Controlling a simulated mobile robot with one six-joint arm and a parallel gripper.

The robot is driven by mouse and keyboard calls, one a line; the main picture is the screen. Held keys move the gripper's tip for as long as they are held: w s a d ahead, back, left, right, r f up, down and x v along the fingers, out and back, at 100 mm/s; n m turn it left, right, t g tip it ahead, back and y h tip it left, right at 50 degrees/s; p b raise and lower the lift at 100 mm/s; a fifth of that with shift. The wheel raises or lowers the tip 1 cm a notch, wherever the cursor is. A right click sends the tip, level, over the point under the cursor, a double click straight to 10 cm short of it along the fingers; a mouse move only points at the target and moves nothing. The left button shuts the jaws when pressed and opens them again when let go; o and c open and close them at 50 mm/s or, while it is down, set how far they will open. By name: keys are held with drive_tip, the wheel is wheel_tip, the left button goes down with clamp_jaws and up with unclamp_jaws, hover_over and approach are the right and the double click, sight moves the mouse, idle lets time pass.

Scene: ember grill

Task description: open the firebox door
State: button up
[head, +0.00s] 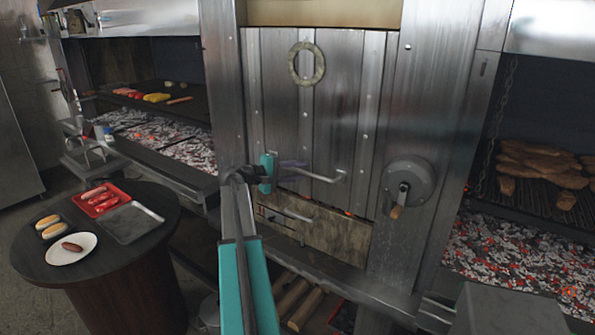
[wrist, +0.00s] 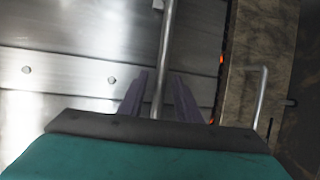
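A tall steel-plated door (head: 320,115) fills the middle of the head view, with a horizontal bar handle (head: 322,176) near its lower edge. Below it is a sooty panel (head: 335,236) with its own smaller handle (head: 286,212). Which one is the firebox door I cannot tell for certain. Both look closed, with an orange glow at the seam between them. My gripper (head: 300,169) is at the left part of the upper bar. In the wrist view, the bar (wrist: 168,50) runs between the two open fingers (wrist: 160,90), with gaps beside it.
A crank wheel (head: 409,187) is mounted right of the door. Coal beds lie at left (head: 165,140) and right (head: 525,262). A round table (head: 120,255) with food trays stands at lower left. Logs (head: 297,298) lie below the panel.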

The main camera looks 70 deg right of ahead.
clamp_jaws()
drive_tip(key=p, duration=0.7)
approach(312, 47)
drive_tip(key=x, duration=0.4)
drive_tip(key=shift+s+d+r, duration=0.1)
drive_tip(key=shift+s+d, duration=0.15)
unclamp_jaws()
